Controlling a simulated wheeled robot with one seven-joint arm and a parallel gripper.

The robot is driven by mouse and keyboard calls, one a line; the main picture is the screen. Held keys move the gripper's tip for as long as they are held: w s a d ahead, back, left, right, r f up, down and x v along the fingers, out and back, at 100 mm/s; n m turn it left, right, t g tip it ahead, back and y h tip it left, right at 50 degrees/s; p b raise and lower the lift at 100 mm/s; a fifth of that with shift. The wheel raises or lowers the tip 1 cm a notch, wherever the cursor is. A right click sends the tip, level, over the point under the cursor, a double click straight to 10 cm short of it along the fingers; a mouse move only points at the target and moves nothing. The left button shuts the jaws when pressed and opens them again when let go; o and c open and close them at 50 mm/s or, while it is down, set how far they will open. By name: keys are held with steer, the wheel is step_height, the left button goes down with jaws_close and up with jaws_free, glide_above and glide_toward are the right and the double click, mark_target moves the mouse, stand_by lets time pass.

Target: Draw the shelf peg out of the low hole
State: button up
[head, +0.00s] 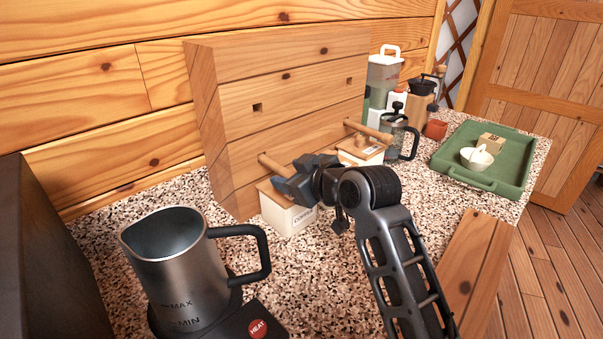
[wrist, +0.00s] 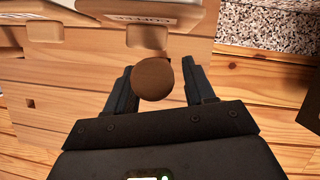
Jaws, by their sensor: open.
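A wooden panel (head: 290,75) stands on the speckled counter against the plank wall. Two square holes show in its upper part, the left one (head: 257,107) and the right one (head: 349,81). Two wooden pegs stick out lower down, a left peg (head: 270,162) and a right peg (head: 367,130). My gripper (head: 284,178) is at the left peg and hides its outer end. In the wrist view the peg's round brown end (wrist: 153,80) lies between the open fingers (wrist: 158,76), with a visible gap at the right finger. Whether the left finger touches it is unclear.
A white box with a wooden lid (head: 287,212) stands just below the left peg, and another (head: 360,152) below the right peg. A steel jug (head: 172,265) stands at front left. A French press (head: 398,140) and green tray (head: 450,173) lie to the right.

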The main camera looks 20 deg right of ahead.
steer(key=shift+w+a+f, duration=0.1)
steer(key=shift+w+f, duration=0.05)
steer(key=shift+w, duration=0.3)
jaws_close()
steer(key=shift+s+d+f+p, duration=0.1)
steer(key=shift+s+d+p, duration=0.15)
steer(key=shift+s, duration=0.6)
steer(key=shift+s+d+p, duration=0.15)
steer(key=shift+s+d, duration=0.2)
steer(key=shift+s, duration=0.5)
steer(key=s+d, duration=0.2)
steer(key=s, duration=0.5)
steer(key=shift+d, duration=0.15)
stand_by(0.3)
